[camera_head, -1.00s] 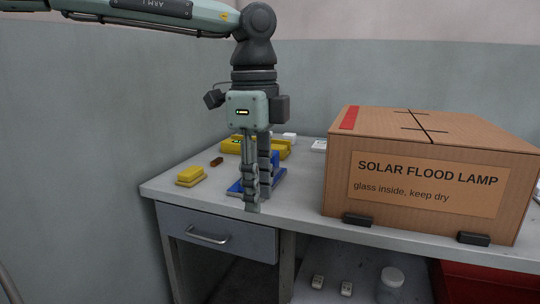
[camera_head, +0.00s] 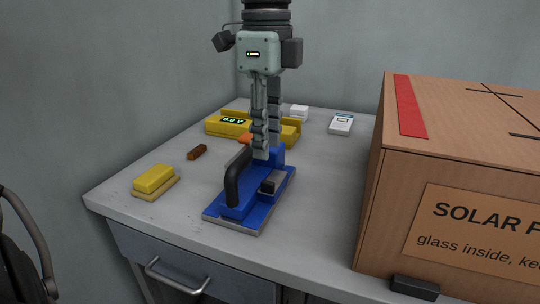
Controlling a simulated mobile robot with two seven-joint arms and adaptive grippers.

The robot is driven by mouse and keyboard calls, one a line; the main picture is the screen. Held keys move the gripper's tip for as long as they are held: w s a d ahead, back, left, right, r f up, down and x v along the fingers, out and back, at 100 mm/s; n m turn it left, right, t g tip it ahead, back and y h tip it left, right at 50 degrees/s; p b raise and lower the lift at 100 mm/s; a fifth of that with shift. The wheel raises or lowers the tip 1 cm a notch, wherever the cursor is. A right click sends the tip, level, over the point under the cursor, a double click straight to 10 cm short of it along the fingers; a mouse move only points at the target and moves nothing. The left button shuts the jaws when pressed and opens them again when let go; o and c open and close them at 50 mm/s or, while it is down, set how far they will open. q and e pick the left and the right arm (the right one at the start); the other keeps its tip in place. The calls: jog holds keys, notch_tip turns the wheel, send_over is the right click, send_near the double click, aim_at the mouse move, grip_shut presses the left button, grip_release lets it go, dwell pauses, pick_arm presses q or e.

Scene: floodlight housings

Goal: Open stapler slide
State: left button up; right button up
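The blue stapler (camera_head: 262,207) lies on the grey worktop with its black curved handle (camera_head: 233,178) standing up along its left side. A small dark block (camera_head: 268,187) sits on its right part. My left gripper (camera_head: 267,152) points down over the stapler's far end. Its two fingers are apart, one partly behind the other, with nothing seen between them. The fingertips overlap the stapler's far end in the picture; I cannot tell whether they touch it. The stapler's slide cannot be clearly made out. My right gripper is not in view.
A large cardboard box (camera_head: 455,130) stands close on the right. A yellow meter (camera_head: 228,126) sits behind the stapler. A yellow block (camera_head: 153,178), a brown piece (camera_head: 197,152) and a white device (camera_head: 341,124) lie around it. The worktop's front left is clear.

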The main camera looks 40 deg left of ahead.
aim_at(267, 182)
pick_arm(q)
jog(key=shift+w+a, duration=0.15)
jog(key=shift+w, duration=0.1)
jog(key=shift+f, duration=0.25)
notch_tip(267, 182, down, 7)
jog(key=shift+f, duration=0.1)
grip_shut()
dwell(0.3)
